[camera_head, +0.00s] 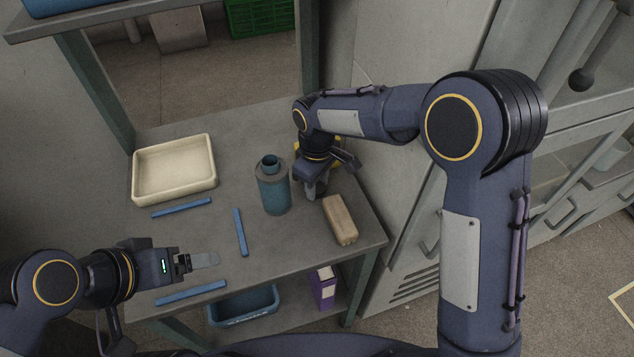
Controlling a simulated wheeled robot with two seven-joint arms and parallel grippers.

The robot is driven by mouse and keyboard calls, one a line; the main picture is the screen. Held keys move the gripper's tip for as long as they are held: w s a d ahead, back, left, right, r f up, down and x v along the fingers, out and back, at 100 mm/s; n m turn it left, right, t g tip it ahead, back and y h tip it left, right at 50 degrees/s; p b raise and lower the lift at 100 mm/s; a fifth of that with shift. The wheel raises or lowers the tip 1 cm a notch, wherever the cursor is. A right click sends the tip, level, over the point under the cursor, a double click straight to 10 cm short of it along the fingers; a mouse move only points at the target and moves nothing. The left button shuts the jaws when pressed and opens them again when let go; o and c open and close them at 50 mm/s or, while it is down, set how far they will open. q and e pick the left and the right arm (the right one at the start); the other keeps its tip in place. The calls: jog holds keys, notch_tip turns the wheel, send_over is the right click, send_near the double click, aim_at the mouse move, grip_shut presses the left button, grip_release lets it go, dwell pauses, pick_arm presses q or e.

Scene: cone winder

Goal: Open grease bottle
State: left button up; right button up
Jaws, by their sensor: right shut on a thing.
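A blue-grey bottle (273,192) with a grey shoulder and a narrow blue neck stands upright on the grey table. My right gripper (315,188) points down just right of the bottle, close to the tabletop. It is shut on a small grey thing, mostly hidden by the jaws; I cannot tell what it is. My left gripper (186,263) is over the front left of the table, away from the bottle. A flat grey piece (205,259) shows at its jaws; I cannot tell whether it is held.
A cream tray (175,198) sits at the back left of the table (235,140). Blue strips (240,232) lie around the middle and front. A tan block (340,220) lies right of my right gripper. Something yellow is partly hidden behind that gripper. A blue bin (243,306) and purple box (323,287) are below.

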aim_at(317, 188)
jog(key=shift+f, duration=0.2)
jog(key=o, duration=1.1)
jog(key=shift+r, duration=0.1)
notch_tip(317, 188, up, 12)
jog(key=shift+r+p, duration=0.1)
jog(key=shift+p, duration=0.3)
jog(key=shift+s, duration=0.1)
